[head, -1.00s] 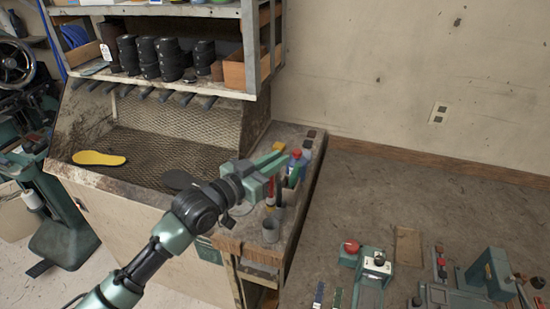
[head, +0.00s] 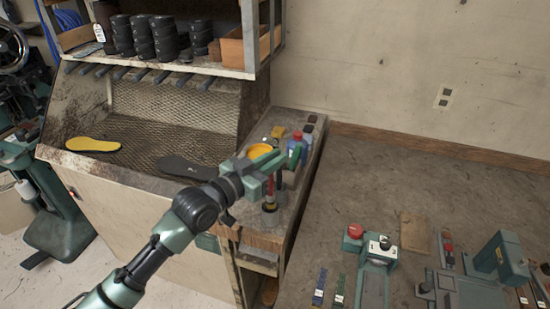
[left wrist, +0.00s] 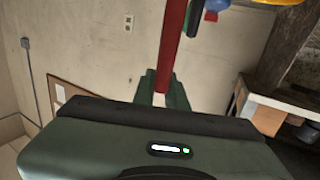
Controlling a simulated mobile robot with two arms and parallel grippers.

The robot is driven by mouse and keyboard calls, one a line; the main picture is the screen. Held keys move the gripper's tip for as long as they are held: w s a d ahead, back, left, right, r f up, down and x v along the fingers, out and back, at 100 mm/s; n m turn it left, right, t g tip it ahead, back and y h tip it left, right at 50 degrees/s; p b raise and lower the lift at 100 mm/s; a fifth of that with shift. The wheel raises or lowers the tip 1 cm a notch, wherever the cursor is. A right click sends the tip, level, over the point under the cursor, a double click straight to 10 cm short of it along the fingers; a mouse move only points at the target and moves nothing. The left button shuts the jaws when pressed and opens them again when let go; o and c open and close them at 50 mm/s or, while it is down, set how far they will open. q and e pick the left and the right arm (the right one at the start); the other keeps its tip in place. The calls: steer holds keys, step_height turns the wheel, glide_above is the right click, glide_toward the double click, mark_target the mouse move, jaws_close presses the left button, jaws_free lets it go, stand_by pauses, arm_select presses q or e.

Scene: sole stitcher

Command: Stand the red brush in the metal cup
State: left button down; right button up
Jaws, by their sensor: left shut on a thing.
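My left gripper (head: 274,163) is shut on the red brush (head: 269,187), which hangs about upright below the fingers. In the left wrist view the red brush (left wrist: 174,45) runs between the two fingers (left wrist: 162,92). The metal cup (head: 269,215) stands on the narrow bench, directly below the brush. The brush's lower end overlaps the cup's mouth in the head view; I cannot tell whether it is inside or just above or behind it. The upper part of the brush is hidden by the gripper. My right gripper is not in view.
A blue bottle (head: 297,143), a yellow round item (head: 262,150) and other small containers stand close behind the gripper. A dark sole (head: 187,167) and a yellow sole (head: 93,145) lie on the mesh tray. Machines stand on the right-hand table.

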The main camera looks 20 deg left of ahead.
arm_select(q)
steer(key=shift+f+b, duration=1.35)
steer(key=shift+f, duration=0.55)
